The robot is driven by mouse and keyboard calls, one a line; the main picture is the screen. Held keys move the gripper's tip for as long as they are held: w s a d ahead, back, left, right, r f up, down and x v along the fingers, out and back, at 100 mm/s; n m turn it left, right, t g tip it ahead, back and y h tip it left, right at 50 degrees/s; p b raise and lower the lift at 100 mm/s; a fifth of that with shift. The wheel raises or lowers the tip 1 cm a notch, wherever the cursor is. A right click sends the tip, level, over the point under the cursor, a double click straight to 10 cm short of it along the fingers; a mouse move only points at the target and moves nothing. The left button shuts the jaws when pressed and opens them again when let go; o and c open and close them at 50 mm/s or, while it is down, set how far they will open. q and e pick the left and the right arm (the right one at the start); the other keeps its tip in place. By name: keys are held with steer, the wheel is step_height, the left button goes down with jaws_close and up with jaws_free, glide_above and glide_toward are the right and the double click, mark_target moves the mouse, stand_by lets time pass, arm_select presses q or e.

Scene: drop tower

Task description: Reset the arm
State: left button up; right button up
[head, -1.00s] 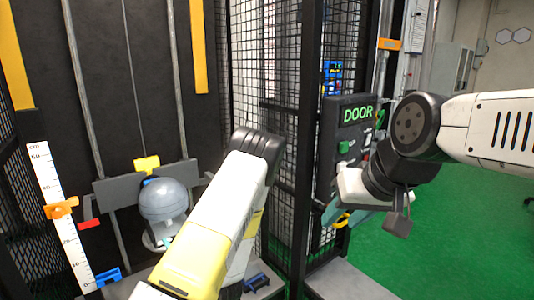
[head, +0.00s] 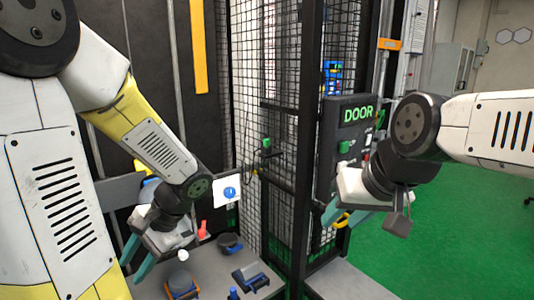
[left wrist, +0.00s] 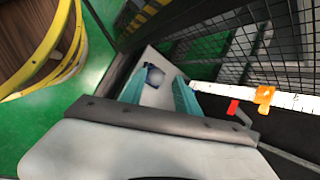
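My left arm spans the left half of the head view. Its gripper (head: 130,268) hangs low at the left of the bench, its two teal fingers apart and nothing seen between them. The left wrist view also shows the two fingers (left wrist: 157,88) apart, with a small greyish thing (left wrist: 153,77) on a pale plate beyond them; I cannot tell its distance. My right gripper (head: 348,214) is in front of the DOOR panel (head: 345,142), its teal fingers apart. The grey ball and most of the ruler are hidden behind my left arm in the head view.
The bench holds a dark round piece (head: 230,243), a grey-topped piece (head: 180,282) and a dark tray (head: 252,277). A white panel with a blue button (head: 229,192) stands behind. A ruler (left wrist: 290,102) with orange slider (left wrist: 264,96) shows. Mesh cage and black posts (head: 309,130) bound the tower.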

arm_select(q)
steer(key=s+d+r+n+t+h, duration=0.1)
steer(key=d+r+n+t+h, duration=0.4)
steer(key=d+r, duration=0.8)
steer(key=d+t+h, duration=0.1)
steer(key=t+h, duration=0.1)
steer(key=h, duration=0.2)
steer(key=shift+d+r+t, duration=0.2)
steer(key=shift+r+t, duration=0.05)
steer(key=shift+t, duration=0.15)
stand_by(0.5)
